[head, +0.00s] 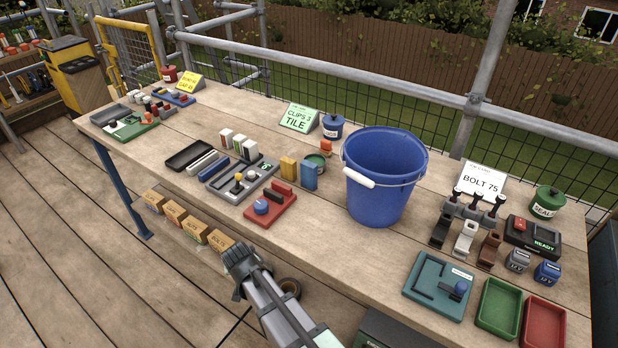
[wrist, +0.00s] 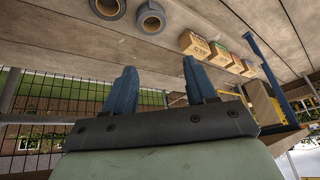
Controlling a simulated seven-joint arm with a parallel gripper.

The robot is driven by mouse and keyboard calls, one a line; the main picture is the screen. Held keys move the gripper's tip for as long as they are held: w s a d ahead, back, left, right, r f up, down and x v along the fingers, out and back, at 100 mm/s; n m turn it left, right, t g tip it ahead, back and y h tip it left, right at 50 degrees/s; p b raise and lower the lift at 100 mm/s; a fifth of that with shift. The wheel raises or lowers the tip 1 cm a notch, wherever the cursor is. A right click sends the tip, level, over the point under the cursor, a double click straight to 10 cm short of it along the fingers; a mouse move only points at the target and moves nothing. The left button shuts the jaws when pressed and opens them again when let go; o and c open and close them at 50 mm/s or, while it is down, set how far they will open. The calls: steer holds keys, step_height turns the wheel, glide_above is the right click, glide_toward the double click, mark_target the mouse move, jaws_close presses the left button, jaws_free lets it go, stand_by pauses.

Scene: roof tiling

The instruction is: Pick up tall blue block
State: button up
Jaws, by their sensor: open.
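The tall blue block (head: 309,175) stands upright on the wooden table (head: 330,230), left of the large blue bucket (head: 380,190). The blue block is not seen in the wrist view.
A red fixture (head: 270,207) with a blue knob sits between my gripper and the block. Grey trays (head: 240,183) lie further left. A green "CLIPS 3 TILE" sign (head: 299,117) stands behind. Cardboard boxes (head: 197,231) and tape rolls (wrist: 151,18) are below the table.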

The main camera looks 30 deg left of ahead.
steer(key=s+a+r+y, duration=0.1)
steer(key=a+r+y, duration=0.1)
steer(key=a+r, duration=0.35)
steer(key=s+a+r+y, duration=0.1)
steer(key=a+r, duration=0.2)
steer(key=r, duration=0.5)
steer(key=w+r+n, duration=0.1)
steer(key=w+r, duration=0.1)
steer(key=r, duration=0.1)
steer(key=w+a+r+n, duration=0.1)
steer(key=w+r, duration=0.2)
steer(key=w+a+r+n, duration=0.1)
steer(key=w+r, duration=0.2)
steer(key=shift+r+g, duration=0.1)
steer(key=shift+g, duration=0.2)
steer(key=w+d+r+n+h, duration=0.3)
steer(key=w+d, duration=0.1)
steer(key=w, duration=0.6)
step_height(320, 180, up, 7)
steer(key=n+g+h, duration=0.3)
steer(key=h, duration=0.1)
glide_above(309, 174)
steer(key=w+a, duration=0.1)
steer(key=shift+w+d+n, duration=0.1)
steer(key=shift+d+n, duration=0.05)
steer(key=shift+n, duration=0.15)
step_height(309, 174, down, 14)
steer(key=shift+r, duration=0.15)
steer(key=shift+c, duration=0.2)
